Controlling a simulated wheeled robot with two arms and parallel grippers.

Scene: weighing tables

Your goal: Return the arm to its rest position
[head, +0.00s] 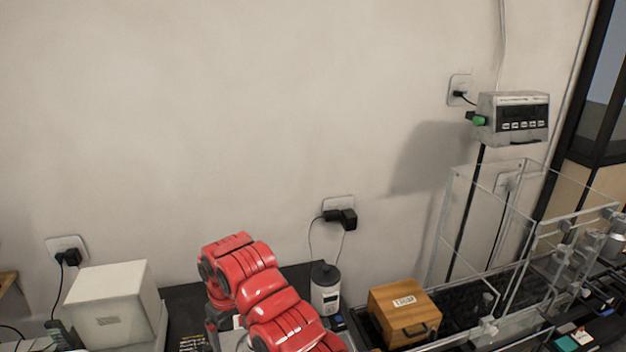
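One of my red arms (268,295) rises from the bottom edge, left of centre, and bends over at its top left. A dark grey part of it points down at its left side, toward the dark table. I cannot tell which arm it is. No gripper fingers show, and the other arm is outside the view.
A white box-shaped device (110,300) stands left of the arm. A lidded grey-white container (325,290) stands close to its right. Further right are a wooden box (403,312), a clear-walled enclosure (455,225) and a display unit (512,118) on a pole. The wall above the arm is clear.

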